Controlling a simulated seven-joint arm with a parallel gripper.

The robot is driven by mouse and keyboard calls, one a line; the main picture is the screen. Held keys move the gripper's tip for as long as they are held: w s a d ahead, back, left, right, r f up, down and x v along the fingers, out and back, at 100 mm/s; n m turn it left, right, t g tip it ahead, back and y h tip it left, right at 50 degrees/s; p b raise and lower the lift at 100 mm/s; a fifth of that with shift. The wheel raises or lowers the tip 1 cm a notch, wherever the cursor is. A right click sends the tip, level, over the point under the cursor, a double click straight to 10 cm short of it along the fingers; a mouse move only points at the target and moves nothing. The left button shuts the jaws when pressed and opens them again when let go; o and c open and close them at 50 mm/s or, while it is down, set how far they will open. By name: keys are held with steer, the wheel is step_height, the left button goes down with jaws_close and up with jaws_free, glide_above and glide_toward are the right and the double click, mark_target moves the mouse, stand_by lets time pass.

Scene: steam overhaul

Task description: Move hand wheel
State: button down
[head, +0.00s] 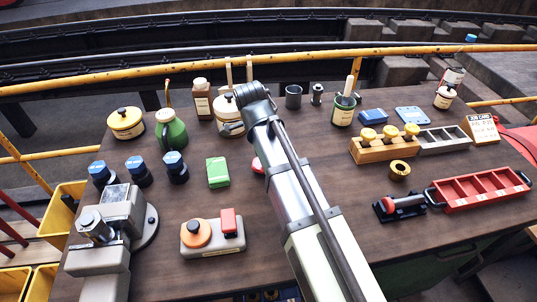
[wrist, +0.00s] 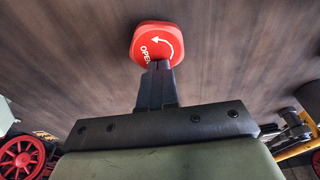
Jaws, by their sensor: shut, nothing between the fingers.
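A red disc with rounded corners, marked with a white "OPEN" and a curved arrow, shows at the top middle of the wrist view (wrist: 158,42). It looks like the hand wheel, but no spokes show. In the head view only a small red edge (head: 257,165) shows beside my arm, on the brown table. My gripper (wrist: 158,68) is shut and empty. Its fingertips overlap the disc's near edge in the wrist view; I cannot tell whether they touch it. In the head view my arm hides the gripper.
A green block (head: 217,172) lies left of the disc, with a grey box carrying an orange knob (head: 197,233) nearer. At right stand a wooden rack with yellow knobs (head: 385,146), a brass ring (head: 399,170) and a red tray (head: 480,190).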

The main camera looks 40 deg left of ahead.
steer(key=shift+s+a+r, duration=0.2)
steer(key=shift+a+r, duration=0.05)
steer(key=shift+r, duration=0.05)
steer(key=s+a, duration=0.8)
steer(key=shift+s+a+r, duration=0.1)
steer(key=shift+s+a, duration=0.15)
steer(key=shift+w, duration=0.1)
